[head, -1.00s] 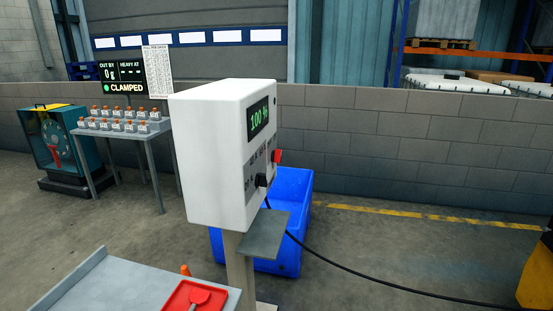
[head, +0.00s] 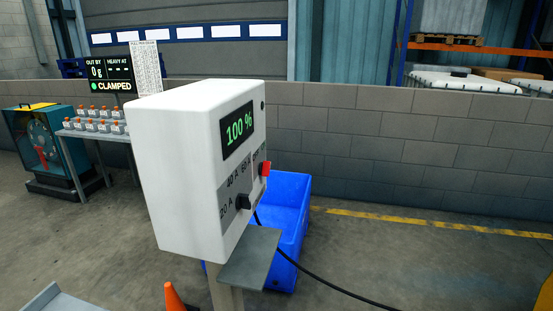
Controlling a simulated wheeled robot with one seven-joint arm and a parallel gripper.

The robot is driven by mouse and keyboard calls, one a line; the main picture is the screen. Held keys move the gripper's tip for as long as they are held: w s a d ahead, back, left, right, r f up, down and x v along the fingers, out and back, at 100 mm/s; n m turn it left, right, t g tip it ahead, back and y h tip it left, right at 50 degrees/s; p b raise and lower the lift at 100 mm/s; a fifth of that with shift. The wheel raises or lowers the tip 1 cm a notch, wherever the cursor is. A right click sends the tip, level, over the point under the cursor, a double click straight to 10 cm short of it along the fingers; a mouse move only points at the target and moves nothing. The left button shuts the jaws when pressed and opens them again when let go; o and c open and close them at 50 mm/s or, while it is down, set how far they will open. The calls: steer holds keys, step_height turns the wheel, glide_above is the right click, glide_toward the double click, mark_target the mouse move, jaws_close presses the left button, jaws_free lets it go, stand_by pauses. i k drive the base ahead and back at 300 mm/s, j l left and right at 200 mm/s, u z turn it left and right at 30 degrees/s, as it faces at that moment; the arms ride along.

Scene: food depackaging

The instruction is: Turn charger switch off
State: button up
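The charger (head: 190,165) is a white box on a post, near the middle of the head view. Its face is turned to the right and its display (head: 238,129) reads 100 % in green. A red switch (head: 265,168) sits at the right edge of the face. A black knob (head: 243,203) sits lower left of it, beside labels with 20 A and 40 A readable. I cannot tell the switch's position. My gripper is not in view.
A grey shelf (head: 250,262) juts out below the charger. A blue bin (head: 292,205) stands behind it, and a black cable (head: 325,285) runs right across the floor. An orange cone (head: 174,298) is at the front. Floor to the right is mostly open.

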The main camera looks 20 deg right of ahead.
mark_target(264, 168)
steer(key=i+l, duration=0.4)
steer(key=i+l+u, duration=0.1)
steer(key=i+l, duration=0.25)
steer(key=l, duration=0.15)
steer(key=i+l, duration=0.35)
steer(key=i+l+u, duration=0.1)
steer(key=i+l, duration=0.25)
steer(key=l, duration=0.25)
